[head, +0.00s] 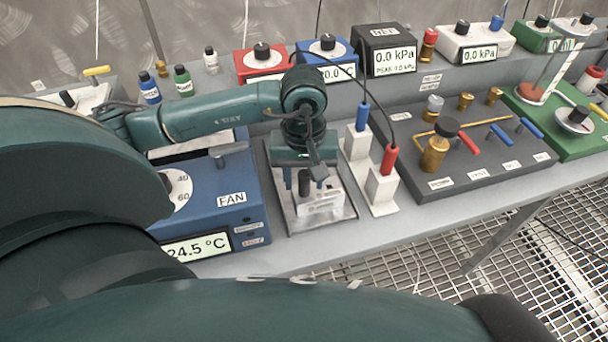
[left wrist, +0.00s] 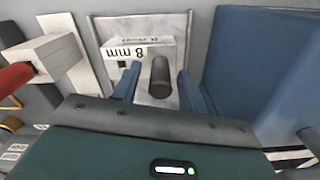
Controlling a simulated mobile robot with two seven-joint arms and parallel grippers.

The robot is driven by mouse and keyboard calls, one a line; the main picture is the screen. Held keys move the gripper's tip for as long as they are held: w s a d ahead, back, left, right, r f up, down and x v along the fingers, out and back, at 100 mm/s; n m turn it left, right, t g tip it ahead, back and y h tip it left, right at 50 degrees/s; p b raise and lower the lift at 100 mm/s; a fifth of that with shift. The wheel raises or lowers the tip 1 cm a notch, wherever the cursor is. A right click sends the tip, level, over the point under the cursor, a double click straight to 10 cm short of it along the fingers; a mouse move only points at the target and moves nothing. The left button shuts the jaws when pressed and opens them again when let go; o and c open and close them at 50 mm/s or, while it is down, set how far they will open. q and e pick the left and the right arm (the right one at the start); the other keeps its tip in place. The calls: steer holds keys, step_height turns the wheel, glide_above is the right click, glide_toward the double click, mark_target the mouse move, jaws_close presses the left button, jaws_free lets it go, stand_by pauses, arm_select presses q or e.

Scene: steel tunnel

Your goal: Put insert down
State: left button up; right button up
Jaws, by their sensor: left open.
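The insert is a white block (head: 322,202) with a dark upright knob, lying on a metal tray (head: 345,214) on the bench. In the left wrist view the insert (left wrist: 143,47) shows an "8 mm" label, and its knob stands up between my fingers. My left gripper (head: 310,172) is over the tray, pointing down. In the left wrist view the left gripper (left wrist: 158,80) is open, with one finger on each side of the knob and a gap showing. My right gripper is not in view.
A blue FAN box (head: 215,200) stands close left of the tray. A white stand (head: 381,190) with red and blue plugs is close right. A dark valve panel (head: 475,165) lies farther right. Cables (head: 392,118) hang behind. The bench's front strip (head: 330,250) is clear.

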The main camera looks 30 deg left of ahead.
arm_select(q)
steer(key=shift+r, duration=0.4)
step_height(320, 180, up, 11)
steer(key=shift+f, duration=0.1)
steer(key=shift+r, duration=0.4)
